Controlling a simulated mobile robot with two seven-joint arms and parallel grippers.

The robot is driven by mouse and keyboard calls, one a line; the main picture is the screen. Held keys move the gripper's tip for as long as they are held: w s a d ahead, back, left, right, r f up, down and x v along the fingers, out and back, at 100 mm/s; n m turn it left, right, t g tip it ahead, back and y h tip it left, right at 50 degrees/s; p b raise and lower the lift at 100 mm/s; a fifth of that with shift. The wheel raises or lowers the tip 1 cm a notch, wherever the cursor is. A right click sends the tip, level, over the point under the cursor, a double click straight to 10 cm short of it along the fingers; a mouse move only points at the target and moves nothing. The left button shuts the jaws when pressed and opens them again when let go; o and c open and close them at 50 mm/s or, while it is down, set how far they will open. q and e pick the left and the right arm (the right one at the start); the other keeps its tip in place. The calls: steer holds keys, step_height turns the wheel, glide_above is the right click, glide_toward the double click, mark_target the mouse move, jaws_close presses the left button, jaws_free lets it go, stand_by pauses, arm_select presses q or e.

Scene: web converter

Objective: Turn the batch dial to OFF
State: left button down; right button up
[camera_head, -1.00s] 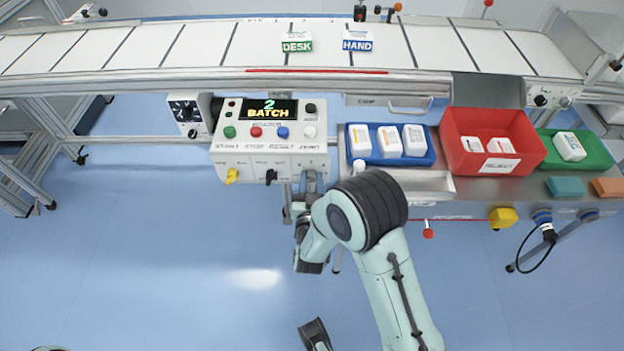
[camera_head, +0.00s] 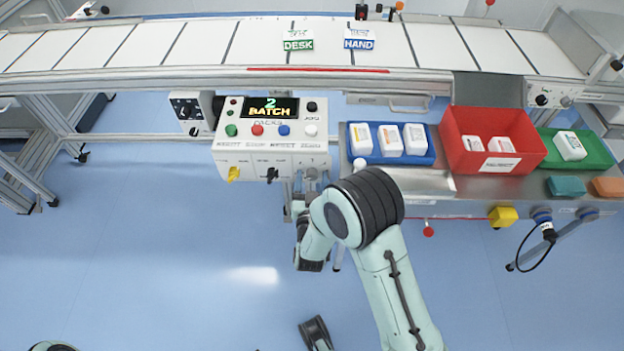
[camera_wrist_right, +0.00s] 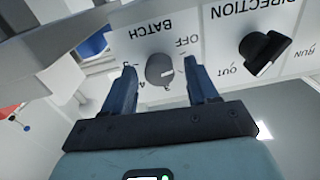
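The batch dial (camera_wrist_right: 160,70) is a round grey knob on the white panel, under an upside-down BATCH label in the right wrist view. An OFF label lies up and right of it. A pale mark shows on the dial's face; its exact setting is hard to read. My right gripper (camera_wrist_right: 161,76) is open, with one dark blue finger on each side of the dial and gaps to it. In the head view the control box (camera_head: 270,140) has a screen reading "2 BATCH", and my right gripper is at its lower right corner.
A black direction knob (camera_wrist_right: 264,52) sits right of the dial. A yellow knob (camera_head: 233,174) and a black knob (camera_head: 271,175) are on the box's front. A blue tray (camera_head: 428,155) and a red bin (camera_head: 532,150) stand to the right. Open floor lies below.

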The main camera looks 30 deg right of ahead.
arm_select(q)
steer(key=shift+s+d+r+g+p, duration=0.25)
steer(key=shift+s+r+p, duration=0.1)
steer(key=shift+s+r, duration=0.15)
steer(key=shift+s+d+r+g+p, duration=0.15)
steer(key=shift+s+d+r+p, duration=0.15)
steer(key=shift+s, duration=0.3)
arm_select(e)
steer(key=v, duration=1.3)
steer(key=shift+a, duration=0.15)
arm_select(q)
steer(key=shift+a+r, duration=0.1)
steer(key=shift+r, duration=0.05)
arm_select(e)
steer(key=shift+s+f, duration=0.1)
steer(key=shift+f, duration=0.05)
